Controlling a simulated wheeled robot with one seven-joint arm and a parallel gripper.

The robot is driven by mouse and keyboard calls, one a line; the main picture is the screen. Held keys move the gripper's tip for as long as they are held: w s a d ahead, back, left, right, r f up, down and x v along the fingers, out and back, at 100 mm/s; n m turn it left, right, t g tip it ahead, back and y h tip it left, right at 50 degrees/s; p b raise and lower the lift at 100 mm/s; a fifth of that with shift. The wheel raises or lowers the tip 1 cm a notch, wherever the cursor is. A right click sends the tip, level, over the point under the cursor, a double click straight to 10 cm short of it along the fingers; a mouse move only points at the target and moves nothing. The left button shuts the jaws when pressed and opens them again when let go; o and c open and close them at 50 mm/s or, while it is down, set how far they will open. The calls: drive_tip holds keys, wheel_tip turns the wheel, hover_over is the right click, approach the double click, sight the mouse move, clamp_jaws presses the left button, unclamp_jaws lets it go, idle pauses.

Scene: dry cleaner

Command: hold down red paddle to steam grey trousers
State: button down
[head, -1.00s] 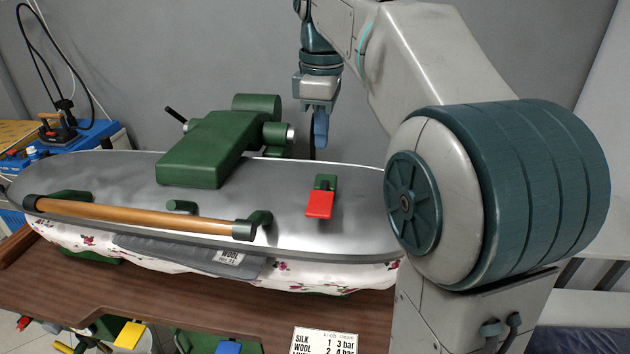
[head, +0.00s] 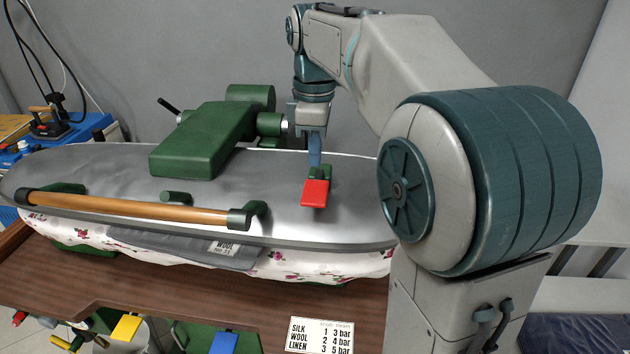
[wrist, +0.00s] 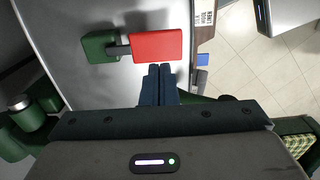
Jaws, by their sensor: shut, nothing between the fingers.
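The red paddle (head: 315,193) sits on a green mount on the silver top of the press (head: 120,170). In the wrist view the red paddle (wrist: 156,45) lies just ahead of my fingertips. My gripper (head: 314,164) points down above the press top, at the paddle's far side; contact cannot be told. In the wrist view its two dark fingers (wrist: 160,72) are together with nothing between them. The grey trousers (head: 190,248) lie between the press top and the flowered pad, only an edge with a "WOOL" tag showing.
A long wooden handle (head: 130,207) runs along the press front. A green block (head: 205,140) rises from its top, left of my gripper. A pressure card (head: 320,336) lies at the front. Yellow (head: 126,327) and blue (head: 224,344) pedals are below.

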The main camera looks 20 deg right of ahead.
sight(315, 193)
wheel_tip(315, 193, down, 7)
drive_tip(key=shift+r, duration=0.15)
idle(0.4)
